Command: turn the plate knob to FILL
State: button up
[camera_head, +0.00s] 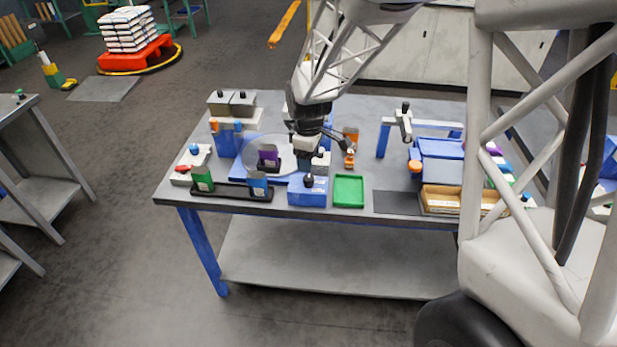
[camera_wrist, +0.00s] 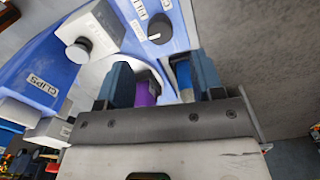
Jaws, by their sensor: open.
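In the wrist view a round black knob (camera_wrist: 160,28) with a pale pointer mark sits on a blue housing (camera_wrist: 180,45). A white label reading FILL (camera_wrist: 138,6) lies up and left of it, and a second label (camera_wrist: 137,29) beside it is too small to read. The pointer seems to face lower left, away from the FILL label. My gripper (camera_wrist: 163,82) is open, its two dark blue fingers apart, with the knob beyond them. In the head view my gripper (camera_head: 306,160) hangs over the table's left half, close above the blue box (camera_head: 307,197).
A purple piece (camera_wrist: 146,90) and a blue piece (camera_wrist: 183,72) show behind my fingers. A white block with a dark knob (camera_wrist: 78,50) and a CLIPS label (camera_wrist: 40,83) are to the left. In the head view a green tray (camera_head: 349,191) and black rack (camera_head: 230,191) stand near the front edge.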

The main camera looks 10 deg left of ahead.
aim_at(309, 177)
jog(key=shift+f, duration=3.75)
jog(key=shift+c, duration=0.4)
jog(key=c, duration=0.8)
jog(key=shift+c, duration=0.2)
